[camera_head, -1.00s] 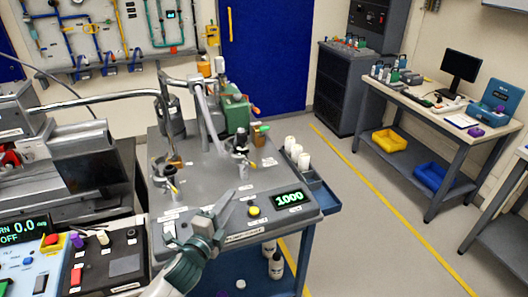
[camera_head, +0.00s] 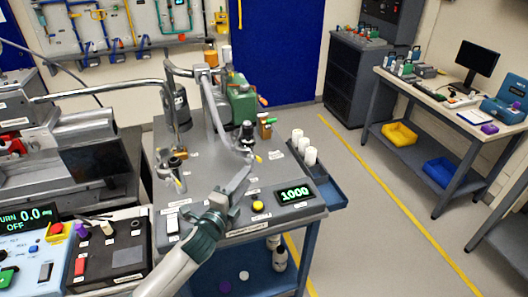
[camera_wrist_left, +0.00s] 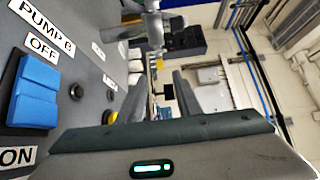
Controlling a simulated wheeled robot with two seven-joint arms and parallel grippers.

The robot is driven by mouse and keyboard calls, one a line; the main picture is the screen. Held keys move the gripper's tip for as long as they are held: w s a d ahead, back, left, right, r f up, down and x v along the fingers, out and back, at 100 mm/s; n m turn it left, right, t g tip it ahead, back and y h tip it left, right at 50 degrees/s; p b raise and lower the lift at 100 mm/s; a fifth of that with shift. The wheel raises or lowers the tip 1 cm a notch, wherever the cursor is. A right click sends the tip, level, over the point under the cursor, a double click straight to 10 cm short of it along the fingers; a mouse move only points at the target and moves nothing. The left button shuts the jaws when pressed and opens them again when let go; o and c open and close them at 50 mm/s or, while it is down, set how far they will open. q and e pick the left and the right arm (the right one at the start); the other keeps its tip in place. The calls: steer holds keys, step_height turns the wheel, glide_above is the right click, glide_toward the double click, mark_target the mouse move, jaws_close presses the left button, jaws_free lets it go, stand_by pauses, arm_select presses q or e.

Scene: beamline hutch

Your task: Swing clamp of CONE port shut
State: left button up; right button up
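The grey-topped pump cart (camera_head: 212,232) carries two port fittings with yellow-tipped clamp parts. The left fitting (camera_head: 176,170) stands by the bent metal pipe, and the right fitting (camera_head: 246,138) stands near the green pump. The port labels are too small to read, so I cannot tell which is CONE or how its clamp stands. My left gripper (camera_head: 242,178) is over the cart's front half, just short of the right fitting and apart from it. The left wrist view shows a gap between its fingers (camera_wrist_left: 166,98), with nothing held. My right gripper is out of view.
A lit display reading 1000 (camera_head: 295,193) and a yellow button (camera_head: 258,207) lie right of my gripper. A blue PUMP B switch (camera_wrist_left: 35,92) is close in the wrist view. White bottles (camera_head: 309,156) stand in a side tray. The right-hand floor is clear.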

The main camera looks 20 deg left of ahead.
mark_target(246, 154)
arm_select(q)
steer(key=w+d+p, duration=0.2)
steer(key=w+p, duration=0.1)
steer(key=w, duration=1.1)
steer(key=shift+w, duration=0.35)
jaws_close()
